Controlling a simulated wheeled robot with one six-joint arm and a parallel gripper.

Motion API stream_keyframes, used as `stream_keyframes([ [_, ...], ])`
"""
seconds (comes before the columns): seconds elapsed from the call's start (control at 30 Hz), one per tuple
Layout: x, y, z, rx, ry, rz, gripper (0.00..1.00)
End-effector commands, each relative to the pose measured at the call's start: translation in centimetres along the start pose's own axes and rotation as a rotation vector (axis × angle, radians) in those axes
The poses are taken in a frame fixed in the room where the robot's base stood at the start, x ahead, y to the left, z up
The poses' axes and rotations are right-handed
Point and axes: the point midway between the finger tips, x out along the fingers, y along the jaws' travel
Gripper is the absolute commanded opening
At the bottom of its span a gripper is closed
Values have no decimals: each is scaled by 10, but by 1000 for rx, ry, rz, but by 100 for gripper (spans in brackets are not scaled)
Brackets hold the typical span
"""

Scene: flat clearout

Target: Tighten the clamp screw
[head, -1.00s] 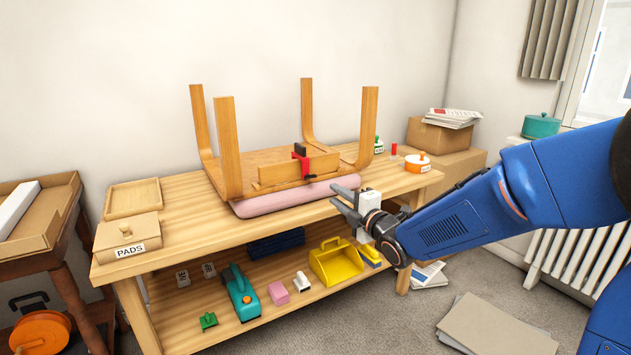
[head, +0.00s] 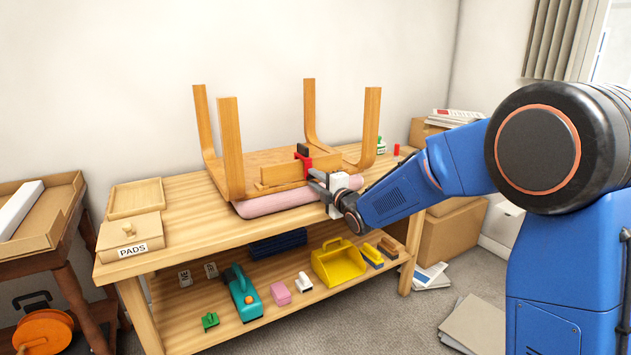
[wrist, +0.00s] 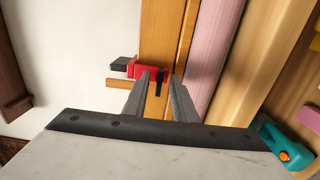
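The red clamp (head: 303,163) with a black block on top sits on the wooden rail (head: 283,174) of an upturned stool. In the wrist view the red clamp (wrist: 135,69) lies just left of my fingertips. Its black screw handle (wrist: 161,77) shows between the tips. My gripper (head: 314,180) is at the front of the clamp, and its two fingers (wrist: 161,84) are apart. I cannot tell whether either finger touches the handle. In the head view the handle is hidden by my fingers.
The upturned stool (head: 232,150) rests over a pink cushion (head: 262,204) on the workbench (head: 180,239), its legs standing up around the clamp. A PADS box (head: 112,240) and a tray (head: 134,195) are at the left.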

Motion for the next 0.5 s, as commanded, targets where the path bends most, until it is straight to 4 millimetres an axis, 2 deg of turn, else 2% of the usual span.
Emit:
stream_keyframes([
  [0.23,1,0,0,0,0,0,25],
  [0.27,1,0,0,0,0,0,23],
  [0.3,1,0,0,0,0,0,13],
  [0.37,1,0,0,0,0,0,0],
  [0.5,1,0,0,0,0,0,0],
])
